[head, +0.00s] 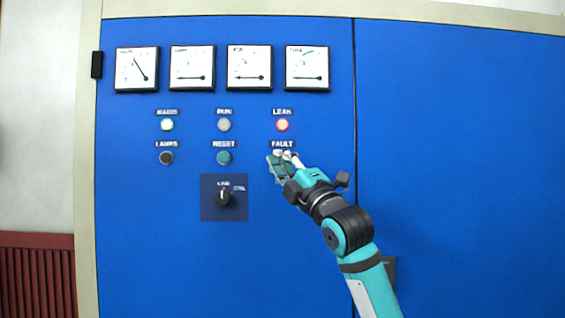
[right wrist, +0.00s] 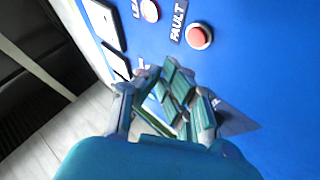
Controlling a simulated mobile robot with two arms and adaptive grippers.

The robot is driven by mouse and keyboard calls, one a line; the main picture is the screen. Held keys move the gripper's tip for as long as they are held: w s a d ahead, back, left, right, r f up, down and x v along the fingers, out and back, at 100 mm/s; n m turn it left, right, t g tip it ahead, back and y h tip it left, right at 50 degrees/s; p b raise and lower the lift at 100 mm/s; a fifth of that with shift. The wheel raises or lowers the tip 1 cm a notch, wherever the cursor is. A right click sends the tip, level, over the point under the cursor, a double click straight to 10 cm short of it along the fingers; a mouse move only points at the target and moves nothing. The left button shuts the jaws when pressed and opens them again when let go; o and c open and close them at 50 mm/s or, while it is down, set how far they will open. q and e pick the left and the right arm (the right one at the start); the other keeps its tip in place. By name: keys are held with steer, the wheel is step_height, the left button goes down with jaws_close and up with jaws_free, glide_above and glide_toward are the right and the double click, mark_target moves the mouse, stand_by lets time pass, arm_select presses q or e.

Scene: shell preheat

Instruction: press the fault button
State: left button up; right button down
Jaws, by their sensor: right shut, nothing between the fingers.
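The fault button (right wrist: 198,37) is a round red button in a pale ring on the blue panel, beside its FAULT label (right wrist: 178,20) in the right wrist view. In the head view the FAULT label (head: 282,144) shows, and my right gripper (head: 279,156) hides most or all of the button below it. My right gripper is shut and empty. In the right wrist view its fingertips (right wrist: 170,72) are close to the button, with blue panel visible between them; I see no contact. My left gripper is not in view.
The blue cabinet (head: 460,150) carries several gauges along the top. The MAINS lamp (head: 167,125) is lit white. The RESET button (head: 224,158) is to the left, with a rotary switch (head: 224,197) below it.

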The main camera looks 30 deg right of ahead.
steer(key=shift+s+a, duration=0.5)
steer(key=shift+s, duration=0.3)
